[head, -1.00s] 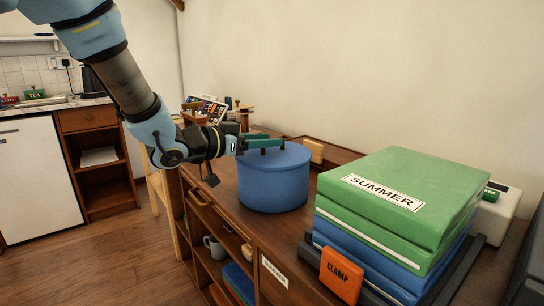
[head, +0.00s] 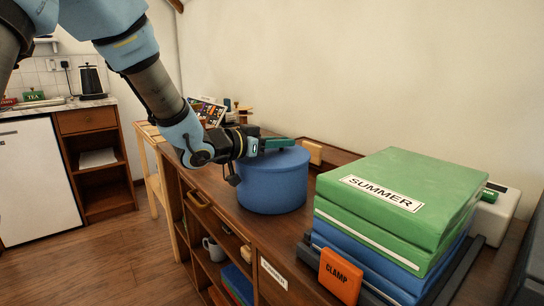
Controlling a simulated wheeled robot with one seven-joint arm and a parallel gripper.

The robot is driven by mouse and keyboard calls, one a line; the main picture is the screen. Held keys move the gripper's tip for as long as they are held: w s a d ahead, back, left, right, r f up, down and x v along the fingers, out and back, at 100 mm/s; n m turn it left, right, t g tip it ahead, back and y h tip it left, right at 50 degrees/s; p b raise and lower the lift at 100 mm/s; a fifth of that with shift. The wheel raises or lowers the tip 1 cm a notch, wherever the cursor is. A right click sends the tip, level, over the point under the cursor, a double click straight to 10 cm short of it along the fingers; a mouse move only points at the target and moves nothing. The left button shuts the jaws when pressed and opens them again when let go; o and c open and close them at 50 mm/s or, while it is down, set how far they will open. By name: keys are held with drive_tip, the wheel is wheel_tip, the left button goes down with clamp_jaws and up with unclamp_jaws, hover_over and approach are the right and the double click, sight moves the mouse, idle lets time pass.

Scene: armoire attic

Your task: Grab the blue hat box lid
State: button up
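The round blue hat box stands upright on the wooden cabinet top in the head view, with its blue lid (head: 292,160) on it. The lid and box are the same blue, and the seam between them is hard to make out. My gripper (head: 280,144) reaches in from the left, its green fingers lying nearly level over the far part of the lid. I cannot tell whether the fingers touch the lid. They show almost edge-on, so the gap between them is hidden.
Green and blue folded stacks (head: 400,190) labelled SUMMER stand at right, with an orange CLAMP block (head: 340,276) in front. A small wooden block (head: 310,151) lies behind the box. The wall is close behind. Open floor (head: 100,250) lies at left.

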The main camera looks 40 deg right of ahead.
clamp_jaws()
idle(0.9)
